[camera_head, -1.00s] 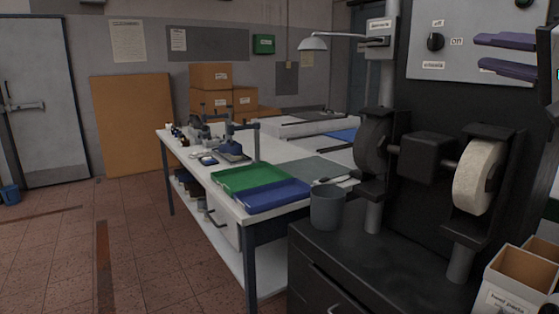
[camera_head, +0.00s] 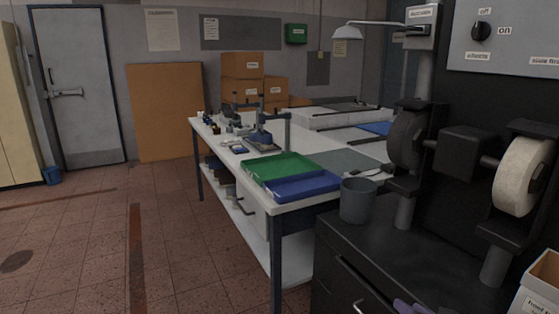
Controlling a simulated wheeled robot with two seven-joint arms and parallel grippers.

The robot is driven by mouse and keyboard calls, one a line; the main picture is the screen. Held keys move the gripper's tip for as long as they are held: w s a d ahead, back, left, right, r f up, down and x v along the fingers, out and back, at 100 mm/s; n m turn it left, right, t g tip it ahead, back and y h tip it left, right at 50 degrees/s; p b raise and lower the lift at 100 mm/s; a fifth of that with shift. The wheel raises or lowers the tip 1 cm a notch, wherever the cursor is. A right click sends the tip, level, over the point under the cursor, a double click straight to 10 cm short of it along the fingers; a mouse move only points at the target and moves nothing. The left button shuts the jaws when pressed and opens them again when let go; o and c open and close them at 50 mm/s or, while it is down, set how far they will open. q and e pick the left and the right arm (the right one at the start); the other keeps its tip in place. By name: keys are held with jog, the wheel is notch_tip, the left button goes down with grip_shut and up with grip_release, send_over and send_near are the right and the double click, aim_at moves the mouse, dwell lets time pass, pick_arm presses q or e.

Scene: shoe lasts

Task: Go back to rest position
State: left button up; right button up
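The purple fingertips of my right gripper (camera_head: 412,307) show at the bottom edge, low in front of the dark cabinet. The two tips look slightly apart with nothing seen between them; the rest of the gripper is cut off by the frame. My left gripper is not in view.
A dark cabinet (camera_head: 345,262) with a grinding machine (camera_head: 465,153) and a grey cup (camera_head: 358,200) stands close on the right. Behind it is a white workbench (camera_head: 225,161) with a green tray (camera_head: 277,168) and a blue tray (camera_head: 303,187). The tiled floor (camera_head: 85,235) at left is clear.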

jog(key=s+a+f+n+g, duration=0.1)
jog(key=s+a+f, duration=0.3)
jog(key=s+f, duration=0.3)
jog(key=s+a+f+n+g+y, duration=0.1)
jog(key=s+a+f, duration=0.3)
jog(key=s, duration=0.8)
jog(key=s+a+f+n+g, duration=0.1)
jog(key=s+a+f+n, duration=0.2)
jog(key=s+f, duration=0.6)
jog(key=shift+s+a+f+g+y, duration=0.35)
jog(key=shift+s+a, duration=0.25)
jog(key=shift+a, duration=0.45)
